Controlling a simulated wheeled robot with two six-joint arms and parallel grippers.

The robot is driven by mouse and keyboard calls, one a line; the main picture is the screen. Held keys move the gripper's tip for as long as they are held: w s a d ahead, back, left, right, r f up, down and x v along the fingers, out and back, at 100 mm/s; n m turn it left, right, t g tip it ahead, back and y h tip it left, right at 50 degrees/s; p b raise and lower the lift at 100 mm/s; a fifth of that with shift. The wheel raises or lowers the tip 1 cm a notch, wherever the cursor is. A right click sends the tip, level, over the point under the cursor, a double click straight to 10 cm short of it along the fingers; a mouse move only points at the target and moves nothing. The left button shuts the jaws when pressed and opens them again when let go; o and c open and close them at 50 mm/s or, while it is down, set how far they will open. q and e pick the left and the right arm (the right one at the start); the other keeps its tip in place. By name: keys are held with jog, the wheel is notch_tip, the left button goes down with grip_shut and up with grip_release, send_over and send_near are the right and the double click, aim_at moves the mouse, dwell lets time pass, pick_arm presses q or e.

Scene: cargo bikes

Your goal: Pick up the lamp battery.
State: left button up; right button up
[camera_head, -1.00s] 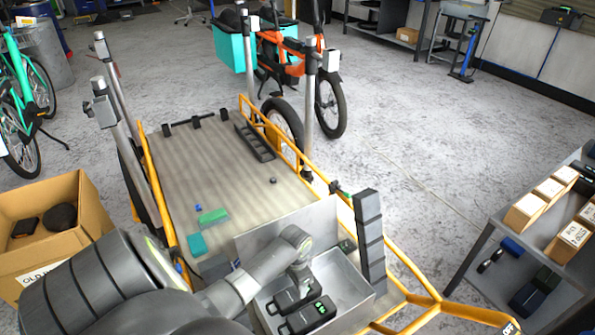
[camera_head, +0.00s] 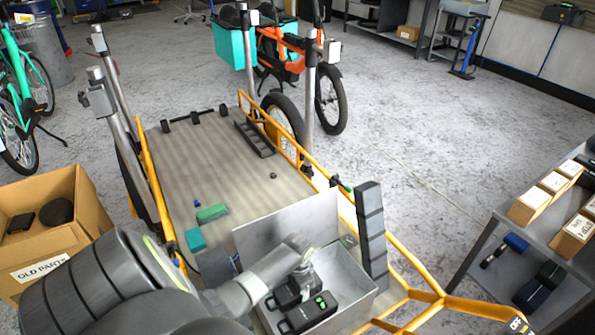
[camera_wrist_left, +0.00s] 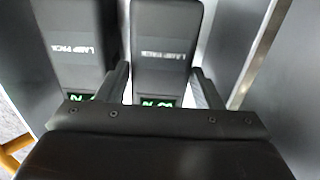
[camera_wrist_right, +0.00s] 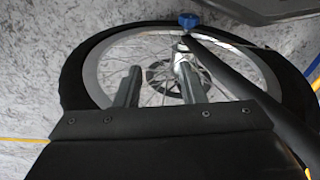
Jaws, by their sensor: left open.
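Two black lamp batteries marked LAMP PACK, with green displays, lie side by side in a grey metal box (camera_head: 353,272) at the near end of the cargo bike's bed. In the head view one battery (camera_head: 312,317) is nearer and the other (camera_head: 284,296) is partly hidden by my left gripper. My left gripper (camera_wrist_left: 162,88) is open, its fingers on either side of one lamp battery (camera_wrist_left: 165,45); I cannot tell whether they touch it. The other battery (camera_wrist_left: 78,45) is just left of the left finger. My right gripper (camera_wrist_right: 160,88) is open and empty, above a bike wheel (camera_wrist_right: 100,62).
The box's raised lid (camera_head: 285,226) and a dark stacked column (camera_head: 370,235) stand beside the box. Green and teal pieces (camera_head: 212,213) lie on the wooden bed (camera_head: 225,175). A cardboard OLD PARTS box (camera_head: 92,225) is at left, a grey shelf (camera_head: 485,245) at right.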

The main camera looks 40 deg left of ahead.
pick_arm(q)
jog(key=shift+f, duration=0.3)
pick_arm(e)
jog(key=shift+r, duration=0.25)
pick_arm(q)
jog(key=c, duration=0.6)
jog(key=shift+c, duration=0.6)
jog(key=shift+r, duration=0.1)
